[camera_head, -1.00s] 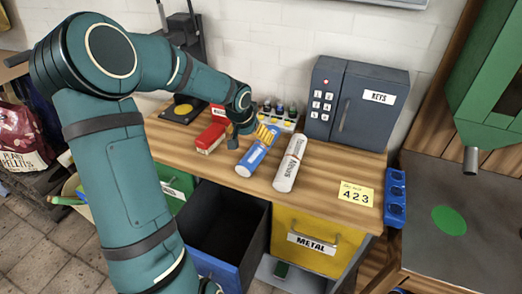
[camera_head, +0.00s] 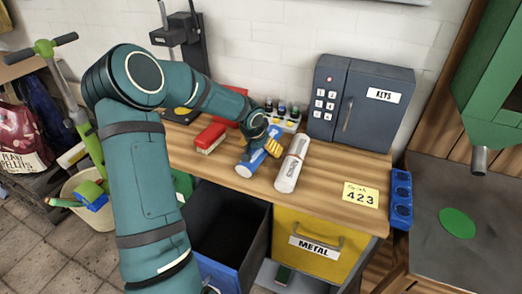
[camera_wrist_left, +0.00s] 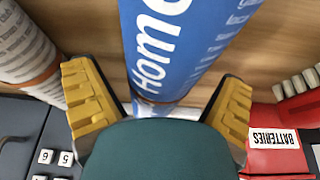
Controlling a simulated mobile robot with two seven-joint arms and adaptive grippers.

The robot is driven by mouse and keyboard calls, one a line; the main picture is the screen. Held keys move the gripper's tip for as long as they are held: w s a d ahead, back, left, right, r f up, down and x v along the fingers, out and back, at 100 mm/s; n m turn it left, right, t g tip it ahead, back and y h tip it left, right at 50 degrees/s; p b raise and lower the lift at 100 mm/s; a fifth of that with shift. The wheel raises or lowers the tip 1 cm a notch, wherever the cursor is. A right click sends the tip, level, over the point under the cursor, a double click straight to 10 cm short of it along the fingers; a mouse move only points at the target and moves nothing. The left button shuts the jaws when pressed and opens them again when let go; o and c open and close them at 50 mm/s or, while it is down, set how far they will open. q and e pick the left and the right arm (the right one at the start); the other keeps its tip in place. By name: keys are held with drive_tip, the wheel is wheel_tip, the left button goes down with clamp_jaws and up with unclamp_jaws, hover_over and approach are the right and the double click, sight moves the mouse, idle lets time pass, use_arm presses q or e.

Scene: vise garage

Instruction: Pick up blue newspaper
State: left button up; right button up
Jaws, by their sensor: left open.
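The blue newspaper (camera_head: 249,162) is a rolled paper lying on the wooden workbench. In the left wrist view the blue newspaper (camera_wrist_left: 172,45) runs between the yellow fingers, with white lettering reading "Home". My left gripper (camera_head: 262,141) is over the far part of the roll. In the left wrist view my left gripper (camera_wrist_left: 160,105) is open, with a finger on each side of the roll and visible gaps. The gripper hides part of the newspaper's far end in the head view. My right gripper does not show.
A white rolled newspaper (camera_head: 292,163) lies close to the right of the blue one. A red box (camera_head: 210,138) is to the left. Small bottles (camera_head: 283,110) and a dark key cabinet (camera_head: 356,105) stand behind. An open drawer (camera_head: 232,225) is below.

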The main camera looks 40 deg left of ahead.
use_arm(q)
drive_tip(key=c, duration=1.4)
